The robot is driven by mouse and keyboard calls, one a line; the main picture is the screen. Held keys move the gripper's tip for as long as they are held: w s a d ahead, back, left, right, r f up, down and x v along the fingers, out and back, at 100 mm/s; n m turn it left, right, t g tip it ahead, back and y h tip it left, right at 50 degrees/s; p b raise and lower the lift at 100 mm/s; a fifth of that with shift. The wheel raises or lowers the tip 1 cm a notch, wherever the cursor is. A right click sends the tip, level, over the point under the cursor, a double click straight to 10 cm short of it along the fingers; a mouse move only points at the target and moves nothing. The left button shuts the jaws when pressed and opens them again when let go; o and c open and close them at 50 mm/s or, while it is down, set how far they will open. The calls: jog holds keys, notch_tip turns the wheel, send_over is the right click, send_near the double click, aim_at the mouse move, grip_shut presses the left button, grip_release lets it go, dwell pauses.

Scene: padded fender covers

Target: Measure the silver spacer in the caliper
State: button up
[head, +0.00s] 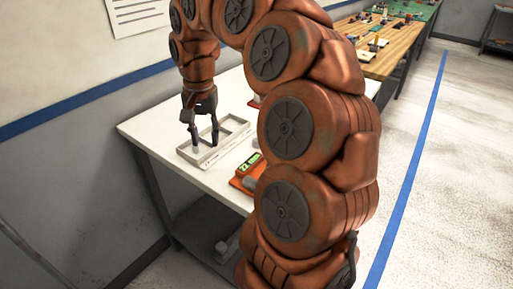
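A shallow pale tray (216,156) with compartments lies on the white table. A small greyish piece, possibly the silver spacer (196,149), shows in its left part, right by my gripper's left fingertip; I cannot tell whether they touch. My gripper (204,142) points down over the tray, its two dark fingers spread apart, with nothing visible held between them. The orange caliper (240,183) with a lit green display (250,162) sits at the table's front edge, right of the tray. My arm hides its right part.
The white table (150,128) is bare left of the tray. A small red thing (254,101) shows behind the tray, partly hidden by my arm. A wooden bench (385,50) with small items stands farther back. A wall runs along the left.

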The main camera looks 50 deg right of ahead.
jog(key=w+d+f+m+b, duration=0.2)
jog(key=d+m, duration=0.3)
jog(key=d, duration=0.5)
jog(key=m, duration=0.4)
send_over(256, 139)
notch_tip(256, 139, down, 3)
jog(key=shift+r+b, duration=0.15)
jog(key=shift+b, duration=0.3)
jog(key=shift+s+d+f, duration=0.15)
jog(key=shift+f, duration=0.2)
jog(key=shift+d+f+p, duration=0.1)
jog(key=shift+f+p, duration=0.65)
jog(key=shift+f, duration=2.8)
jog(key=shift+c, duration=0.2)
grip_shut()
